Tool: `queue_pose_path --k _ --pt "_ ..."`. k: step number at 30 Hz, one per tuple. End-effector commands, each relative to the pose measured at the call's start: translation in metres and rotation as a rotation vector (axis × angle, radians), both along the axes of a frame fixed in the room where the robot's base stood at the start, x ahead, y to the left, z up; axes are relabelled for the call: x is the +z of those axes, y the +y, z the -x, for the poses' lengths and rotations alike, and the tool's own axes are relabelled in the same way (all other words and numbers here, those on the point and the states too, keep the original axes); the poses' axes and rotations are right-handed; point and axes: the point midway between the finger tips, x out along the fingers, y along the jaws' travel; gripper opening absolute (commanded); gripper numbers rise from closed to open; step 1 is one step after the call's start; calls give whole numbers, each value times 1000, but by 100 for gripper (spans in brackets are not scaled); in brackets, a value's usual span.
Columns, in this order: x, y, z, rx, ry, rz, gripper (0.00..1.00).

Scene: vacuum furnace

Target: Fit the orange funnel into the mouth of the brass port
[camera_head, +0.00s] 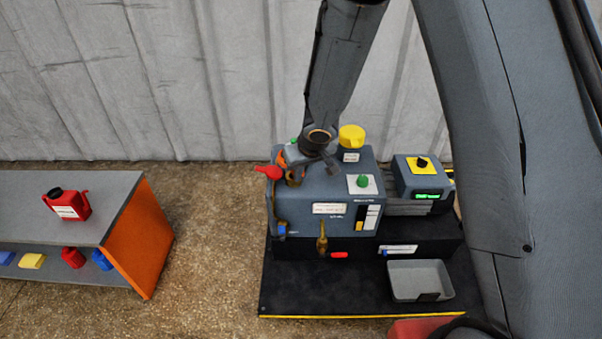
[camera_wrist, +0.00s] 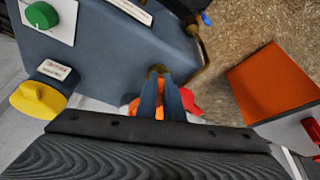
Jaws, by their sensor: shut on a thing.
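My gripper (camera_head: 306,165) is shut on the orange funnel (camera_head: 281,158) above the left part of the grey machine. In the wrist view the two fingers (camera_wrist: 161,84) point toward the machine's edge, and orange (camera_wrist: 134,109) shows beside and between them. The brass port (camera_head: 294,180) is directly below the gripper at the machine's upper left. Its brass rim (camera_wrist: 158,69) shows just beyond the fingertips in the wrist view. The fingers hide most of the funnel and its spout, so I cannot tell whether the spout is inside the mouth.
A red handle (camera_head: 268,172) sticks out left of the port. A yellow cap (camera_head: 351,136) and a green knob (camera_head: 362,181) stand on the machine's top. A grey tray (camera_head: 420,280) lies in front. A bench (camera_head: 110,190) with a red can (camera_head: 67,204) stands at left.

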Motion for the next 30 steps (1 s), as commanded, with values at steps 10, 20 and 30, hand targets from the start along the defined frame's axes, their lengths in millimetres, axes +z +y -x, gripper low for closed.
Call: queue_pose_path --k 10,20,30 --pt "-13 0 -1 0 -2 -1 0" --pt "-26 0 0 -1 0 0 0" --pt "-30 0 0 0 -1 0 0"
